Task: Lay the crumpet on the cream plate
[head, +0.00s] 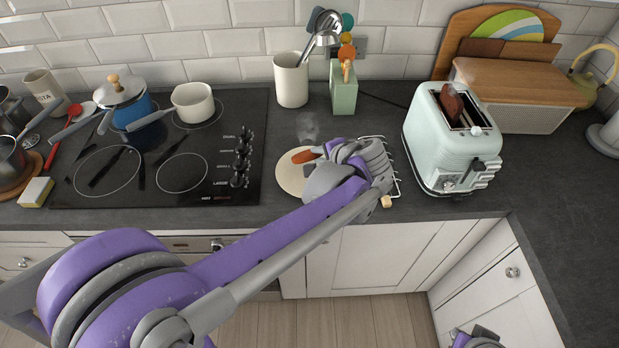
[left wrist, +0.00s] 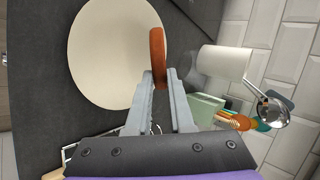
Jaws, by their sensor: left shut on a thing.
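The crumpet (head: 303,156) is an orange-brown disc held in my left gripper (head: 322,158). In the left wrist view the crumpet (left wrist: 157,50) shows nearly edge-on between the fingertips of the left gripper (left wrist: 160,82). The cream plate (head: 289,178) lies on the worktop right of the hob, partly hidden by my left gripper. The plate also shows in the left wrist view (left wrist: 105,50), empty where visible. The crumpet overlaps the plate's edge in both views; its height above it is hard to tell. My right gripper's fingers are not in view.
A wire rack (head: 395,180) stands right of the plate, partly behind my gripper. The mint toaster (head: 440,145) holds a brown slice (head: 452,102). A utensil crock (head: 291,82) and a green holder (head: 343,92) stand behind. The hob (head: 215,185) lies left.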

